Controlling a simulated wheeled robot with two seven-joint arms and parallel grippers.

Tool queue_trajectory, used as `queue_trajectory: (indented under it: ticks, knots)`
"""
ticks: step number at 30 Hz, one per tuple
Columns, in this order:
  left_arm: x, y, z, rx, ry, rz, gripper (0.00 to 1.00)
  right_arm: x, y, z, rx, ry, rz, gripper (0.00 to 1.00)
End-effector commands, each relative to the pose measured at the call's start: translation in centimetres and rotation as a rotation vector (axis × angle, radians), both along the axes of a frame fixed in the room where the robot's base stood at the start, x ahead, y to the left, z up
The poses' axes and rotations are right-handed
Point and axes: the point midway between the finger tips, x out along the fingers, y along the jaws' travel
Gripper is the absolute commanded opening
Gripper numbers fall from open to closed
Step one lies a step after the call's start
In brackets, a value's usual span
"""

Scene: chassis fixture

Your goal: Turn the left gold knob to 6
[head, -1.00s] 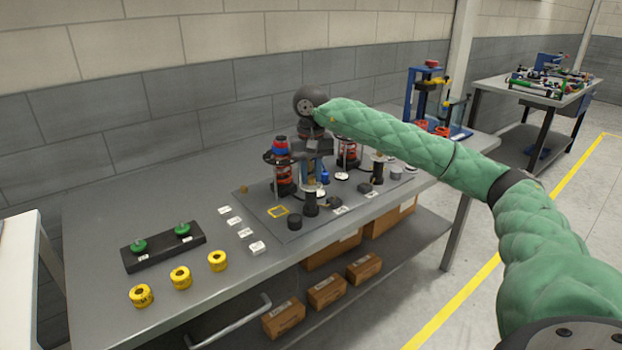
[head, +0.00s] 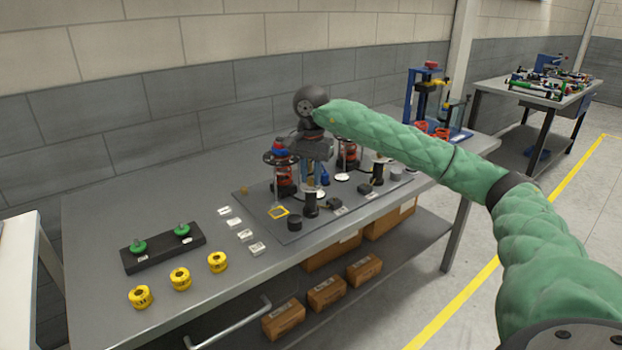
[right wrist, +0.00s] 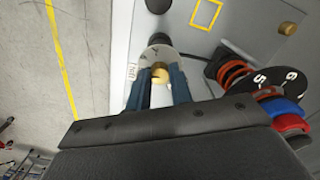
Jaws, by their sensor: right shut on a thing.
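My right gripper (head: 318,184) points down over the fixture plate (head: 262,208), at a white dial (head: 317,195) on it. In the right wrist view its blue fingers (right wrist: 161,84) are shut on a gold knob (right wrist: 160,74), which stands on the white dial (right wrist: 158,53). The dial's marks and the knob's setting cannot be read. A second, small gold piece (right wrist: 288,28) sits apart near the plate's corner; in the head view it is at the plate's left edge (head: 244,190). My left gripper is not in view.
A red post with a black numbered disc (right wrist: 277,84) and a blue and red top stands close beside the gripper. A black post (head: 311,204) stands just in front. Yellow rings (head: 180,278) and a black holder (head: 163,248) lie farther left on the table.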

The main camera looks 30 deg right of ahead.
Motion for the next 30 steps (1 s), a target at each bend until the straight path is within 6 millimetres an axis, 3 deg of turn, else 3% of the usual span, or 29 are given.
queue_trajectory:
  ticks: [5, 19, 29, 30]
  knots:
    - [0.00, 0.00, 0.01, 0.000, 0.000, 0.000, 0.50, 0.00, 0.00, -0.04, 0.000, 0.000, -0.078, 0.00]
    - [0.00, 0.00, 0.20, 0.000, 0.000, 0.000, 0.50, -0.02, 0.00, -0.06, -0.001, 0.001, -0.531, 0.00]
    - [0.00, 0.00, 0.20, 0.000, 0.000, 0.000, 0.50, -0.01, 0.00, -0.08, -0.001, 0.001, -0.587, 0.00]
    - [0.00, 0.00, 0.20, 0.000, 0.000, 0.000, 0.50, -0.01, 0.00, -0.08, -0.001, 0.001, -0.587, 0.27]
